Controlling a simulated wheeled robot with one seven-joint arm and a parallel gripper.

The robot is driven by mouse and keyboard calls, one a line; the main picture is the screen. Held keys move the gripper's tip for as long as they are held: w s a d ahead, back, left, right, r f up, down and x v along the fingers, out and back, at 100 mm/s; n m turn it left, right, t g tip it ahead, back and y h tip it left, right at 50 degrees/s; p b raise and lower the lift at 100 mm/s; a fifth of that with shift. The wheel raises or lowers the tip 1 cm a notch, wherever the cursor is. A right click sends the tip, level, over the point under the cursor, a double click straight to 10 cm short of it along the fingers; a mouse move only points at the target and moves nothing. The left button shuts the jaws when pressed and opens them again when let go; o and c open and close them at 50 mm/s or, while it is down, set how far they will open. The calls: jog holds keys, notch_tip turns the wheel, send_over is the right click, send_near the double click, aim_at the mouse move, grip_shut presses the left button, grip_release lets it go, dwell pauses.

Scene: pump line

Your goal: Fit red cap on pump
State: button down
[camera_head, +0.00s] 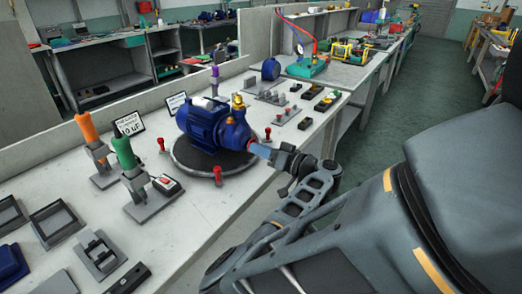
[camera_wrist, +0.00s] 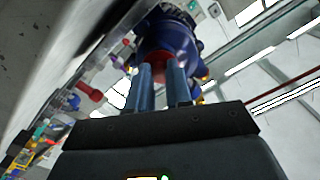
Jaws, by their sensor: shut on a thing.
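Several red knobbed posts stand around the plate, one (camera_head: 268,132) near my gripper and one (camera_head: 218,175) at the front. Green (camera_head: 124,152) and orange (camera_head: 87,128) cylinders in grey holders stand left. Small switches (camera_head: 282,116) lie to the right. The aisle floor (camera_head: 410,110) is clear.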

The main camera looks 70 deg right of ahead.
jog(key=shift+w+d+b, duration=0.1)
jog(key=shift+w+b, duration=0.2)
jog(key=shift+w, duration=0.1)
jog(key=c, duration=1)
grip_release()
jog(key=shift+o, duration=0.2)
jog(key=shift+s, duration=0.15)
jog(key=shift+v, duration=2.9)
jog(key=b+v, duration=0.1)
jog(key=v, duration=0.6)
jog(key=shift+s, duration=0.4)
